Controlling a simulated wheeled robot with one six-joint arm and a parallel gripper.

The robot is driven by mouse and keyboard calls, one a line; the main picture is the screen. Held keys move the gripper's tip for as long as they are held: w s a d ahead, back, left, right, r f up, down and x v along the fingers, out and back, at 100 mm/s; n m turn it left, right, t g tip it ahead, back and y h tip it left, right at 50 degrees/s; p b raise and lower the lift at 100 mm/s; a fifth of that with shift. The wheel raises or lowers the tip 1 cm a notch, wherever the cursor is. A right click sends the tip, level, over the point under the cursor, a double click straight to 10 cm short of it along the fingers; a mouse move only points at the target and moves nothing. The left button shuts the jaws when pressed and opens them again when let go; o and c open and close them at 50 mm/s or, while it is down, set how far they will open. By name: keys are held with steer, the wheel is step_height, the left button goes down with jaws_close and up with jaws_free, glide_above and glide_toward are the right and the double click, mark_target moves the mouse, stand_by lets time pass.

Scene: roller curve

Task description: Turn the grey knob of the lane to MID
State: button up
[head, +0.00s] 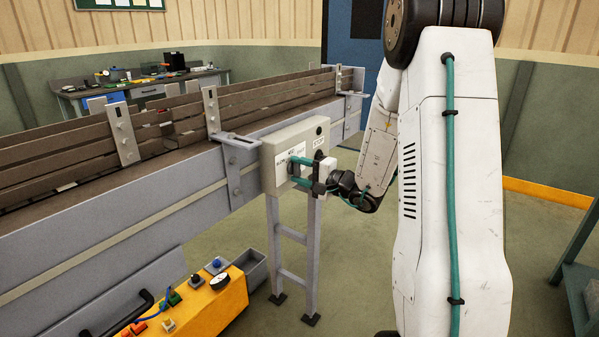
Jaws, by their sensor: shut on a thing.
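A beige control box (278,148) is mounted on the side of the conveyor lane (170,195). A white label with small print shows on its front face, and a second small label shows to the right; the lettering is too small to read surely. My gripper (293,170) reaches in from the right, with its teal fingers against the front of the box at the left label. It is shut on the grey knob, which the fingers mostly hide. I cannot tell which mark the knob points to.
A grey leg frame (292,245) stands below the box. A yellow panel (205,300) with several buttons and a grey bin (251,268) are at the lower left. A workbench (140,90) stands behind the lane. The floor right of the legs is clear.

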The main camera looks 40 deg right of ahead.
steer(key=o, duration=1)
steer(key=shift+c, duration=0.2)
steer(key=shift+s, duration=0.1)
steer(key=v, duration=0.7)
steer(key=shift+s, duration=0.35)
steer(key=shift+d, duration=0.1)
